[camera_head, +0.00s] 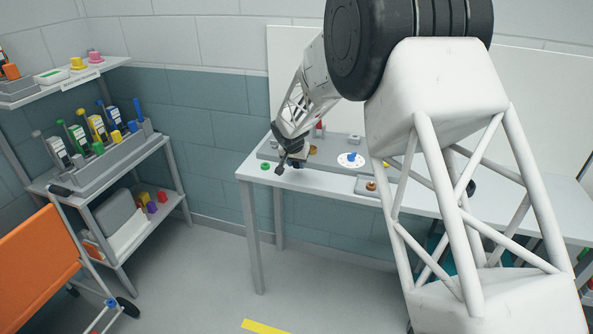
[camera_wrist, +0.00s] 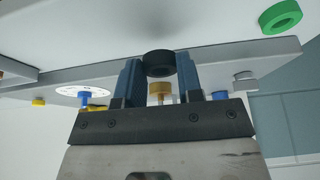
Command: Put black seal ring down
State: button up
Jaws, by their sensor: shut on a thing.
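The black seal ring (camera_wrist: 158,56) sits between the two blue fingers of my gripper (camera_wrist: 160,78) in the wrist view. My gripper is shut on it, one finger on each side. In the head view my gripper (camera_head: 284,165) is over the left part of the white table (camera_head: 330,183), by the grey fixture board; the ring cannot be clearly made out there. In the wrist view the white table surface (camera_wrist: 205,18) shows behind the ring. I cannot tell whether the ring touches the table.
A green ring (camera_head: 265,166) lies on the table left of my gripper; it also shows in the wrist view (camera_wrist: 281,17). The grey board (camera_head: 330,152) carries a white dial with a blue knob (camera_head: 351,158) and brass parts. A small tray (camera_head: 366,186) stands at the front.

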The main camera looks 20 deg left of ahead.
aim_at(297, 175)
jog(key=shift+f, duration=1.7)
jog(key=shift+f, duration=0.5)
